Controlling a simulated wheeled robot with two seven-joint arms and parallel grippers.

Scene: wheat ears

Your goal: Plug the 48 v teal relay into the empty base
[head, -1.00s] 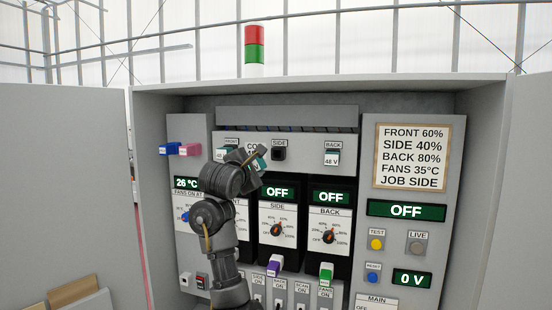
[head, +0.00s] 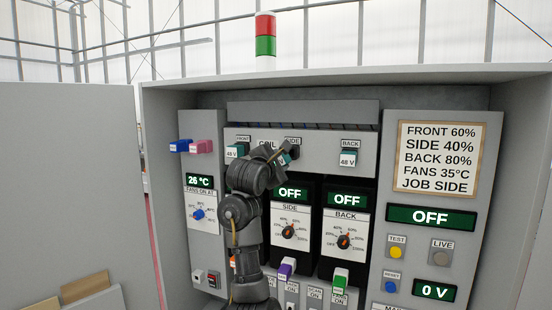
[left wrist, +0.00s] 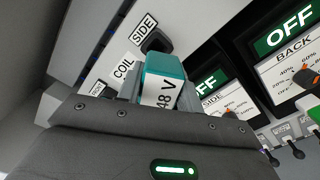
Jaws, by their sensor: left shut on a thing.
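My left gripper (head: 278,154) is shut on the teal 48 V relay (left wrist: 160,80), seen close in the left wrist view with its white label. In the head view the relay is mostly hidden by the gripper. It is held in front of the panel, just below the SIDE label (left wrist: 144,28). The dark empty SIDE base (left wrist: 156,41) shows right beyond the relay; whether they touch I cannot tell. Teal 48 V relays sit under FRONT (head: 236,151) and BACK (head: 349,155). My right gripper is not in view.
Blue (head: 180,146) and pink (head: 202,146) plugs stick out at the panel's upper left. Purple (head: 286,267) and green (head: 340,278) plugs sit low. Dials with OFF displays (head: 291,194) lie below the bases. A cabinet door (head: 75,180) stands open at left.

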